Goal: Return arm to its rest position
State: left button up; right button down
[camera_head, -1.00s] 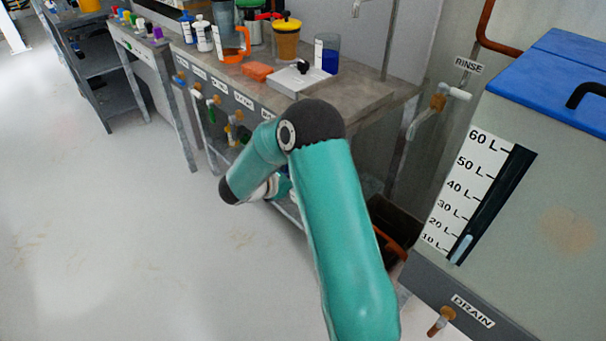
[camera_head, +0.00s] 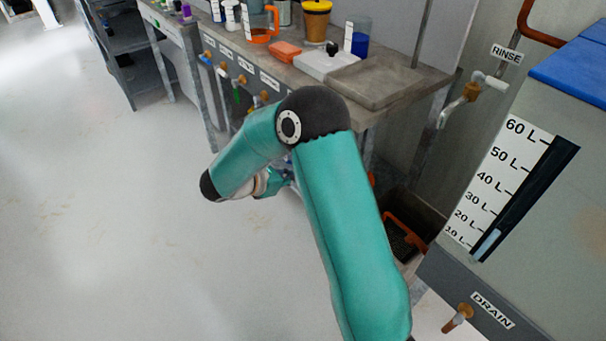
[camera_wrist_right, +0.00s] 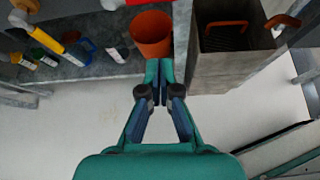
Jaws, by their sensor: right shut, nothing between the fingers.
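My right arm (camera_head: 350,230) rises from the bottom of the head view, bends at a dark elbow and folds down to the left in front of the bench. My left arm and gripper are not in view.
A tank (camera_head: 545,225) with a drain tap (camera_head: 457,318) stands at right. An open bin (camera_wrist_right: 225,40) is beside the bucket. The left floor is clear.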

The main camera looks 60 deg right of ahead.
jog(key=shift+w+a, duration=0.1)
jog(key=shift+a, duration=0.05)
dwell(0.4)
jog(key=s+a+f+m+y, duration=0.1)
jog(key=s+a+f+y, duration=0.25)
jog(key=a+f, duration=0.45)
jog(key=s+a+f+m+y, duration=0.1)
jog(key=s+a+f+y, duration=0.1)
jog(key=a+f+y, duration=0.45)
jog(key=s+a+f+m+t+y, duration=0.1)
jog(key=s+a+f+m+y, duration=0.2)
jog(key=a, duration=0.4)
jog(key=a+f+m+t+y, duration=0.1)
jog(key=a+f+m, duration=0.2)
jog(key=a+m, duration=0.35)
jog(key=s+a+f+m+t+y, duration=0.1)
jog(key=s+a+f+m+y, duration=0.2)
jog(key=a, duration=0.5)
notch_tip(320, 180, up, 21)
jog(key=w+m+t+h+p, duration=0.1)
jog(key=p, duration=2)
jog(key=shift+w+f+p, duration=0.15)
jog(key=shift+w+p, duration=0.05)
jog(key=shift+p, duration=0.2)
